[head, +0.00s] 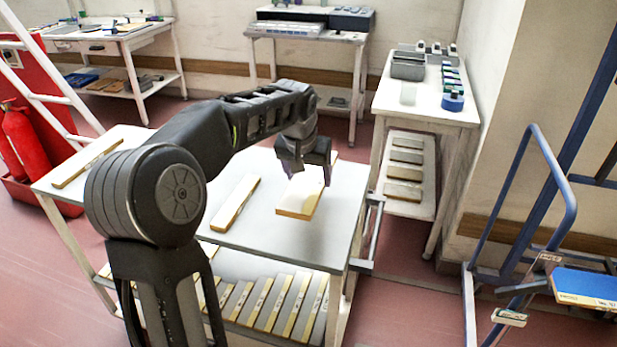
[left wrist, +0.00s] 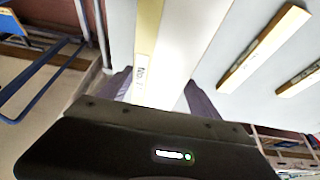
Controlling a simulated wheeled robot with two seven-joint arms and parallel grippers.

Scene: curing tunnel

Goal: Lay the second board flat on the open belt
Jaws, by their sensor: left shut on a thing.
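My left gripper (head: 307,174) is above the grey table (head: 268,224), pointing down. It is shut on a pale board (head: 298,198) with a yellowish edge. In the left wrist view the held board (left wrist: 148,50) runs up between the two fingers of the gripper (left wrist: 160,92), with a small label on its edge. I cannot tell whether the held board touches the table. Another board (head: 235,203) lies on the table to its left, and one more (head: 88,163) lies at the table's far left. I cannot make out a belt in either view. My right gripper is not in view.
Several boards (head: 285,305) lie on the shelf under the table. A white bench (head: 430,97) with grey bins stands behind to the right. A blue-framed cart (head: 570,215) stands at the right. Red extinguishers (head: 27,140) stand at the left. Red floor is clear right of the table.

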